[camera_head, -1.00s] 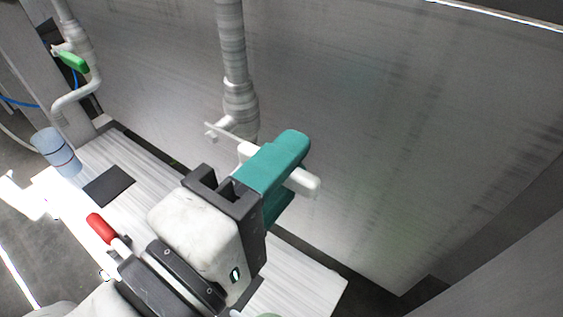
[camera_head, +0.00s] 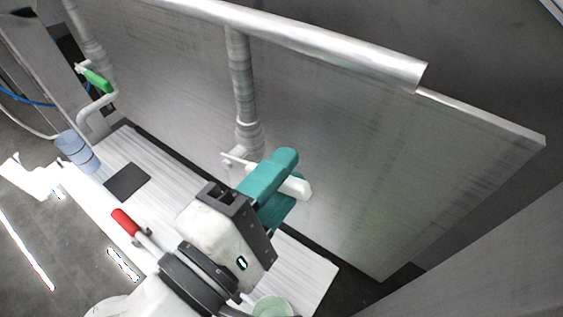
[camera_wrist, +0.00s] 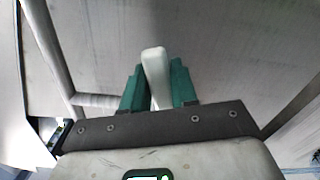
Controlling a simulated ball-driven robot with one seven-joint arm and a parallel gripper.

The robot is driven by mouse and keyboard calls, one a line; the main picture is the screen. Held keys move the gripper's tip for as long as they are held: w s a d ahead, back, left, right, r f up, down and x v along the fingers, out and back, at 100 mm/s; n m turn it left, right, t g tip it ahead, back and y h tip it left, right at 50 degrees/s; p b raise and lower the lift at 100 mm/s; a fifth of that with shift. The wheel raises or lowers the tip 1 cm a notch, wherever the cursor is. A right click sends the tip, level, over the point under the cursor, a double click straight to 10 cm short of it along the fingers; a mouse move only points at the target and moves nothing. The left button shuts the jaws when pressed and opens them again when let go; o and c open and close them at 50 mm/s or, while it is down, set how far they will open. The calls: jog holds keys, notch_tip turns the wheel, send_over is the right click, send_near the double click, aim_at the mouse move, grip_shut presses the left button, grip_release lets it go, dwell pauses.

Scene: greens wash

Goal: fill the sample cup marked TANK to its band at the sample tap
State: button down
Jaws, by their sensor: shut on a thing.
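My gripper (camera_head: 276,190) has teal fingers shut on a white lever handle (camera_head: 298,188) at the middle pipe. In the wrist view the white lever (camera_wrist: 155,76) stands between the two teal fingers.
A white ribbed board (camera_head: 160,205) carries a dark square pad (camera_head: 127,181). A red-tipped handle (camera_head: 125,222) rises near its front edge. The middle pipe (camera_head: 242,85) runs down a grey metal wall (camera_head: 350,150) behind my gripper. Blue and white hoses lie at far left.

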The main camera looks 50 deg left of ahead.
dwell(0.3)
jog(key=c, duration=1)
grip_release()
jog(key=shift+o, duration=0.2)
jog(key=b+v, duration=0.1)
jog(key=v, duration=0.9)
jog(key=shift+s, duration=0.35)
jog(key=shift+d, duration=0.15)
